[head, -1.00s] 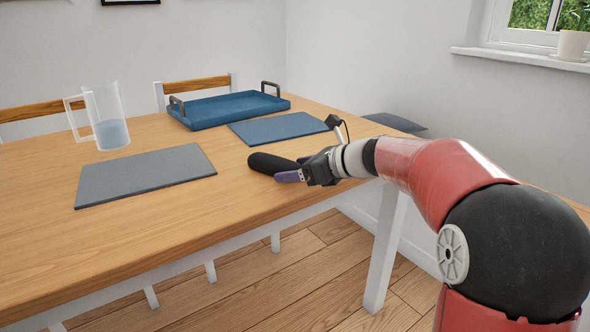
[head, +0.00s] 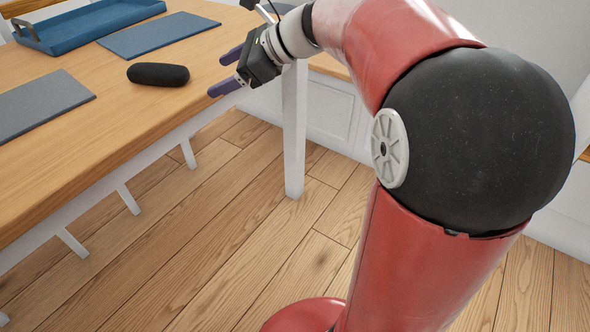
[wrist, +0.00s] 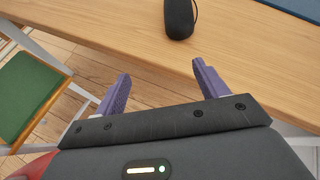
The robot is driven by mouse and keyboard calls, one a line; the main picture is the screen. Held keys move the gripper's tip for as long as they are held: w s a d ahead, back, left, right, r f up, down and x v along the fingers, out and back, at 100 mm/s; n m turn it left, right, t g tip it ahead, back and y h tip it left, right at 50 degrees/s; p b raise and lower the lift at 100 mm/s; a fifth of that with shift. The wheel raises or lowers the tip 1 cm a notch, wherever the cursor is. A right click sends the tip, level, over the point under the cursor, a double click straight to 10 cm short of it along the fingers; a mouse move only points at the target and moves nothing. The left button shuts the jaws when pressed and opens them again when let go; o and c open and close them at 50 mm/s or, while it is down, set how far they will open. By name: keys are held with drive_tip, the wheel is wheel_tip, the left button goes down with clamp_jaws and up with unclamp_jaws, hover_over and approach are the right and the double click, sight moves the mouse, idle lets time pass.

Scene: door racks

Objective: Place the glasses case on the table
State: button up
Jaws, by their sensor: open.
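The glasses case (head: 158,74) is a black, rounded, elongated case. It lies on the wooden table (head: 130,112) near the table's front edge, between the two mats. In the wrist view the case (wrist: 179,18) is at the top, beyond my fingertips, with a thin dark loop at its side. My gripper (head: 222,74) is open and empty at the table's edge, to the right of the case and apart from it. In the wrist view its two purple fingers (wrist: 160,84) are spread, with nothing between them.
A grey mat (head: 38,104) lies left of the case and a blue mat (head: 158,33) behind it. A blue tray (head: 90,27) stands at the back left. A chair with a green seat (wrist: 36,98) shows in the wrist view. Wooden floor is open below the table edge.

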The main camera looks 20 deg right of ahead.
drive_tip(key=s+d+f+n+h, duration=0.2)
drive_tip(key=s+f+n+h, duration=0.1)
drive_tip(key=s+n, duration=0.4)
drive_tip(key=s+d+f+n+h, duration=0.2)
drive_tip(key=s+f+n+h, duration=0.1)
drive_tip(key=s+f+n, duration=0.2)
drive_tip(key=s+d+f+n+g+h, duration=0.1)
drive_tip(key=s+f+n+h, duration=0.3)
drive_tip(key=s+n, duration=0.6)
drive_tip(key=s+d+f, duration=0.1)
drive_tip(key=s, duration=0.1)
drive_tip(key=shift+s, duration=0.4)
drive_tip(key=shift+r, duration=0.1)
drive_tip(key=shift+c, duration=0.4)
